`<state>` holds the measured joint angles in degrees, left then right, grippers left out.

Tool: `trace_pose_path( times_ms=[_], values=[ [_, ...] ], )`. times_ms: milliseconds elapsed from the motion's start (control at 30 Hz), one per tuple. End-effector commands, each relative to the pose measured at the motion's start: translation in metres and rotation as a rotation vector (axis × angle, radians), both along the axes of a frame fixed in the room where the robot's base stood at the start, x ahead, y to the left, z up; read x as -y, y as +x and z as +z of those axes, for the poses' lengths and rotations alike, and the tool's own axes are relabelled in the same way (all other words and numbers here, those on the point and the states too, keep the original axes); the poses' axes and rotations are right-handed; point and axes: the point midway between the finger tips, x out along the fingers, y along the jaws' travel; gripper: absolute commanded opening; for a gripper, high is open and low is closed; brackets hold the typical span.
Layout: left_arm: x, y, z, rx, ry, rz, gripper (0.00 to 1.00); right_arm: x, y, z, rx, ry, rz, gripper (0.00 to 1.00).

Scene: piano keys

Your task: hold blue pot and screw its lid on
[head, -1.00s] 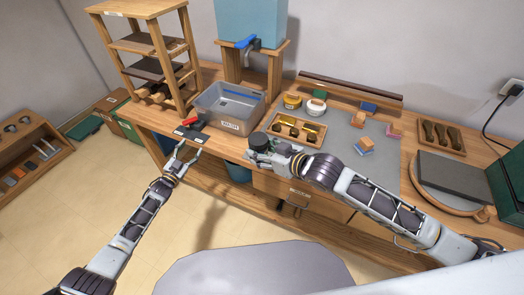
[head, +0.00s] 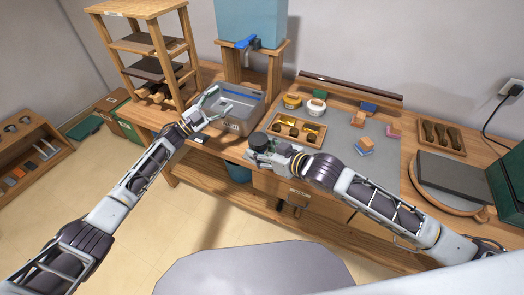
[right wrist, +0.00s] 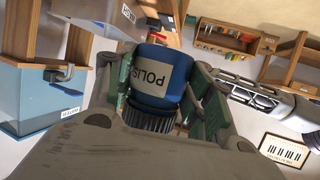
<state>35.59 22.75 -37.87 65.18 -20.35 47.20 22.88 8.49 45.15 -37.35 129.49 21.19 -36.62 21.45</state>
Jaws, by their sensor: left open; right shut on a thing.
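The blue pot (right wrist: 160,75) with a white "POLIS" label is between the green-padded fingers of my right gripper (right wrist: 165,85), which is shut on it. A dark ribbed lid (right wrist: 153,120) sits at the pot's end in the right wrist view; I cannot tell how tightly it sits. In the head view the dark lid (head: 257,139) tops the pot at my right gripper (head: 262,150), near the bench's front edge. The pot's body is mostly hidden there. My left gripper (head: 221,101) is open and empty, over the grey metal tub, apart from the pot.
The grey tub (head: 262,112) stands left of a wooden tray (head: 318,134) with brass pieces. A wooden rack (head: 145,45) stands at the left. A blue tank (head: 250,20) is behind.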

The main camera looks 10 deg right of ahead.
Motion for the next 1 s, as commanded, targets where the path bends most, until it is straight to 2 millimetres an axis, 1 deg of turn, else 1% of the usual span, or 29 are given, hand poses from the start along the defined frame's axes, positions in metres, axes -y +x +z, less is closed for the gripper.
trace_pose_path(
  times_ms=[33,200,500,733,1000],
  values=[
    [0.011,-0.003,0.012,0.019,0.009,-0.034,0.61,0.000,0.000,0.001,0.002,0.001,0.000,0.00],
    [0.049,-0.020,0.042,0.067,0.050,-0.155,0.61,0.000,0.000,0.001,0.002,0.001,0.000,0.00],
    [0.109,-0.059,0.084,0.144,0.160,-0.371,0.61,0.000,0.000,0.001,0.002,0.001,0.000,0.00],
    [0.146,-0.093,0.106,0.191,0.269,-0.524,0.61,0.000,0.000,0.001,0.002,0.001,0.000,0.00],
    [0.178,-0.132,0.118,0.230,0.428,-0.681,0.61,0.000,0.000,0.001,0.002,0.001,0.000,0.00]
  ],
)
